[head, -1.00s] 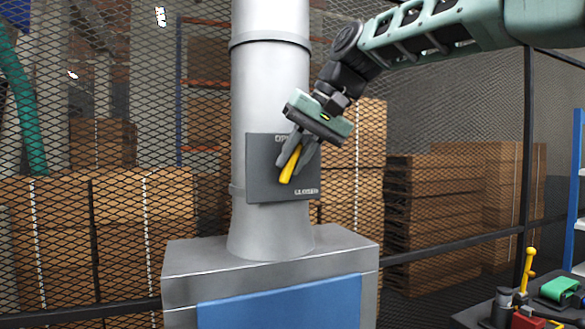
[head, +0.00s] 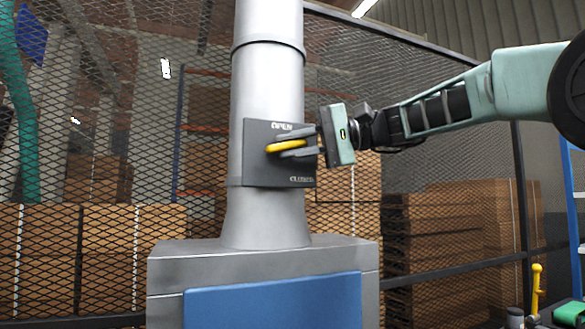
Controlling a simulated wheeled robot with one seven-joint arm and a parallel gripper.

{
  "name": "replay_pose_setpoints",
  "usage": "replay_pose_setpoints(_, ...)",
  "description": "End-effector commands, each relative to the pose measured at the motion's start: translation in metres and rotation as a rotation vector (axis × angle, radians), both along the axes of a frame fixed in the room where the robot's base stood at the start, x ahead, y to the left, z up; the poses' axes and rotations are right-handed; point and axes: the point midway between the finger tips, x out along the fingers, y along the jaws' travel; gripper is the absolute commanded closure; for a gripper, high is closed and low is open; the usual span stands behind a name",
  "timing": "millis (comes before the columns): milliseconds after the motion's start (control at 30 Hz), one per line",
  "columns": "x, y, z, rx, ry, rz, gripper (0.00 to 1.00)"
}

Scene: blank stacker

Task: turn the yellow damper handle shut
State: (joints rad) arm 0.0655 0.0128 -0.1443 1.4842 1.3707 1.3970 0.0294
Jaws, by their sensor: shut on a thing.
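The yellow damper handle (head: 285,147) sits on a dark square plate (head: 262,172) fixed to the grey vertical duct (head: 268,85). The plate reads OPEN at its top and CLOSED at its lower right. The handle lies nearly level across the plate. My gripper (head: 292,146) comes in from the right and is shut on the handle. Its fingers hide the handle's right part.
The duct stands on a grey housing with a blue front panel (head: 275,302). Behind is a wire mesh fence with stacked cardboard boxes (head: 430,230). At the lower right are a yellow lever (head: 537,285) and a green object (head: 570,314).

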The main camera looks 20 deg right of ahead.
Motion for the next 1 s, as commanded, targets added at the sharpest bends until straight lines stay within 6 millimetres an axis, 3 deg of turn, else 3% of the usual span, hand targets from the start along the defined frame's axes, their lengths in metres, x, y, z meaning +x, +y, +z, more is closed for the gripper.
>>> replay_pose_setpoints(33,0.0002,-0.0005,-0.0086,0.032,0.002,0.000,1.00)
replay_pose_setpoints(400,0.0000,0.0004,-0.0058,0.191,0.003,0.002,1.00)
replay_pose_setpoints(967,-0.0001,0.0010,-0.0036,0.217,0.004,0.004,1.00)
replay_pose_setpoints(1000,0.0000,0.0010,-0.0036,0.217,0.004,0.004,0.79)
